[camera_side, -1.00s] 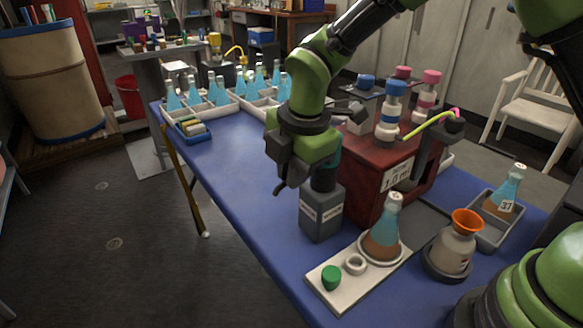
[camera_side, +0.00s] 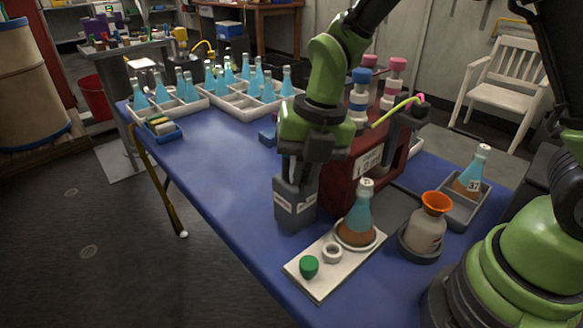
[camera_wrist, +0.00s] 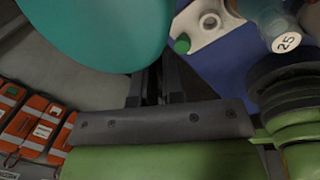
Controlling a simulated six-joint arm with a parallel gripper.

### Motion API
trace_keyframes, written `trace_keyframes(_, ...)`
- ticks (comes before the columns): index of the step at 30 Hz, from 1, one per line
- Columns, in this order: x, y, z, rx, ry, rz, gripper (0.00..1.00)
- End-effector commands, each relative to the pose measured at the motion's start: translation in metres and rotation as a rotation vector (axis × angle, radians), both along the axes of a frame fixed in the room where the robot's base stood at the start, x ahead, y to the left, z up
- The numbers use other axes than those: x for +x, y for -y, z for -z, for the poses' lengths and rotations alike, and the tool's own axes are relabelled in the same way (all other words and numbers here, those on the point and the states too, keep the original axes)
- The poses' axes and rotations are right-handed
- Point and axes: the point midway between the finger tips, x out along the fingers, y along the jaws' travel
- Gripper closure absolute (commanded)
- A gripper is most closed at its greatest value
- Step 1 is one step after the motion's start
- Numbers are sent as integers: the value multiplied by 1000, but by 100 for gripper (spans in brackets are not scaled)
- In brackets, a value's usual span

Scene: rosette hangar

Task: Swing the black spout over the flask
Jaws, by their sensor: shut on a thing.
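My gripper (camera_side: 300,172) points down at the top of a grey, labelled box-shaped dispenser (camera_side: 295,207). It is shut on the black spout, which is mostly hidden; a dark strip shows between the fingers (camera_wrist: 152,90) in the wrist view. The dispenser's teal top (camera_wrist: 100,30) fills the upper left there and is hidden by my gripper in the side view. The flask (camera_side: 358,218), blue above with brown liquid below and a white cap, stands upright on a white plate (camera_side: 312,282) right of the dispenser. It also shows in the wrist view (camera_wrist: 262,12).
The plate also holds a green cap (camera_side: 309,267) and a white ring (camera_side: 332,252). A red cabinet (camera_side: 345,185) stands close behind the gripper. An orange-topped vessel (camera_side: 426,228) and a tray with another flask (camera_side: 470,178) are at right. Blue table (camera_side: 225,165) is clear at left.

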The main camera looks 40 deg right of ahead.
Motion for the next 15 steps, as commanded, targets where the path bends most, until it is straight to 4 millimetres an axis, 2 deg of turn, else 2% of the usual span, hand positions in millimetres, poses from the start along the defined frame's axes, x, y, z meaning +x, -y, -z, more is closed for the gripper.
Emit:
trace_keyframes(7,-4,8,-1,2,2,-118,100)
trace_keyframes(15,-5,12,-1,1,4,-177,100)
